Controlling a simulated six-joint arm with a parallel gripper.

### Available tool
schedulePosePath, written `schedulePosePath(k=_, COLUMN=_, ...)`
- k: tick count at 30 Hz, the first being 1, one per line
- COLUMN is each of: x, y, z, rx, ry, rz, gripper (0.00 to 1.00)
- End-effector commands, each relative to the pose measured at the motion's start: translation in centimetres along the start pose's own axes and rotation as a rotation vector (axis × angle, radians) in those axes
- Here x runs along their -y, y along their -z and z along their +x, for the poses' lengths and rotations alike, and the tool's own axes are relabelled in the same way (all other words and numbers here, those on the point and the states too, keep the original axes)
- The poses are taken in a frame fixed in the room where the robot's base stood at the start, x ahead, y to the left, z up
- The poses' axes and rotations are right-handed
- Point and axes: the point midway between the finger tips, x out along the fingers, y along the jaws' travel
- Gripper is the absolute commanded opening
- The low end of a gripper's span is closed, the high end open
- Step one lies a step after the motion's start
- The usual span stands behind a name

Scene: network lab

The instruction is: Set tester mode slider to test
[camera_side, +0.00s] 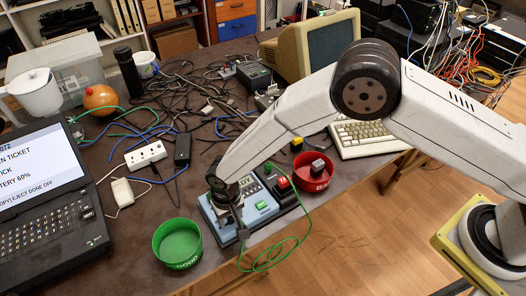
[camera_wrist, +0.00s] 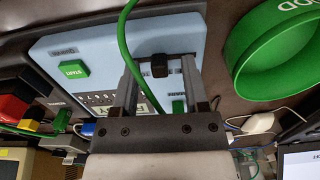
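The tester is a light blue box (camera_side: 212,213) on the table in the side view. Its face (camera_wrist: 85,45) fills the middle of the wrist view, with a green START button (camera_wrist: 73,69) and a display partly hidden by my gripper. A small black slider knob (camera_wrist: 160,66) sits on the face, between small labels I cannot read. My gripper (camera_wrist: 160,62) is open, its two fingers standing either side of the knob with visible gaps. I cannot tell whether the fingertips touch the face. In the side view, my gripper (camera_side: 240,226) is low over the tester's front part and hides the knob.
A green cable (camera_wrist: 124,40) loops past my left finger in the wrist view. A green bowl (camera_side: 180,243) stands left of the tester and a red bowl (camera_side: 312,176) to its right. A black unit with a red button (camera_side: 283,184) adjoins the tester. Tangled cables lie behind.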

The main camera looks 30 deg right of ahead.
Motion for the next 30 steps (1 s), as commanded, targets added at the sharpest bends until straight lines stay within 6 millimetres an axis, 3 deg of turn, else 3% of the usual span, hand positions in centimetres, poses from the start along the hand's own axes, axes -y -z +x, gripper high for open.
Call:
schedulePosePath(k=11, x=0.0, y=0.0, z=-0.8, rx=-0.001, ry=0.001, rz=0.0, gripper=0.57)
schedulePosePath(k=30, x=0.0, y=0.0, z=-7.3, rx=-0.001, ry=0.001, rz=0.0, gripper=0.57)
